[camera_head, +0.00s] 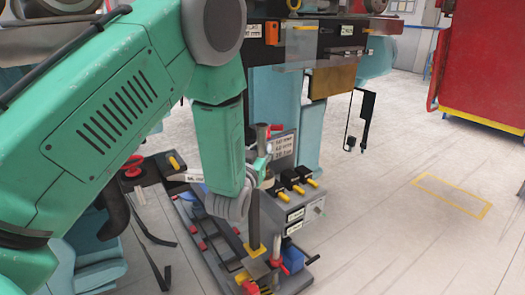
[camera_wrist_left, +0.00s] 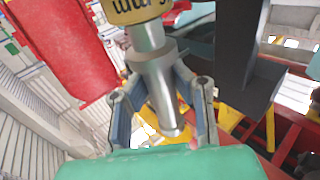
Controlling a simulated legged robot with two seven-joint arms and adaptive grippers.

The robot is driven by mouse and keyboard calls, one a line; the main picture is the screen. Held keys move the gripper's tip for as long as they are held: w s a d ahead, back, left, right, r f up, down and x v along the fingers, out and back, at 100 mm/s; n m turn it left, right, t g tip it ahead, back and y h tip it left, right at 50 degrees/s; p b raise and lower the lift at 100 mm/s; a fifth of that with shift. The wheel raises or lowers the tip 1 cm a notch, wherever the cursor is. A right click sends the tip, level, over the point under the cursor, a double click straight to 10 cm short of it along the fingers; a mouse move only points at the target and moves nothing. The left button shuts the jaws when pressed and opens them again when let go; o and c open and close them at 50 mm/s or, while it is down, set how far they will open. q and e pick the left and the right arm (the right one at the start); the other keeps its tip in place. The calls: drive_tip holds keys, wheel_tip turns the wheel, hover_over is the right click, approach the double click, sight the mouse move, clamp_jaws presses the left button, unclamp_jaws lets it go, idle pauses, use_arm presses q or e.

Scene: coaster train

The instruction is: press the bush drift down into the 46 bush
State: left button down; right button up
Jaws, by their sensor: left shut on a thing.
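The bush drift (camera_wrist_left: 155,85) is a stepped grey metal cylinder with a yellow lettered band at its top edge in the left wrist view. My left gripper (camera_wrist_left: 163,108) is shut on it, with one finger on each side, and the drift's narrow end shows between the fingers. In the head view my left gripper (camera_head: 262,165) is small and partly hidden by my green forearm, above the bench fixture. I cannot make out the 46 bush in either view. My right gripper is not in view.
A dark upright post (camera_wrist_left: 239,50) stands right beside the drift. In the head view, a grey block with yellow-tipped black parts (camera_head: 297,190) and a lettered plate (camera_head: 285,150) are close to the gripper. The floor at right is mostly clear.

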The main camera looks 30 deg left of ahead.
use_arm(q)
drive_tip(key=shift+f+b, duration=0.85)
drive_tip(key=shift+f, duration=0.25)
idle(1.1)
drive_tip(key=shift+s+f, duration=0.1)
drive_tip(key=shift+f, duration=0.15)
idle(0.5)
drive_tip(key=c, duration=1.4)
unclamp_jaws()
drive_tip(key=shift+o, duration=0.2)
drive_tip(key=v, duration=1.1)
drive_tip(key=shift+s, duration=0.35)
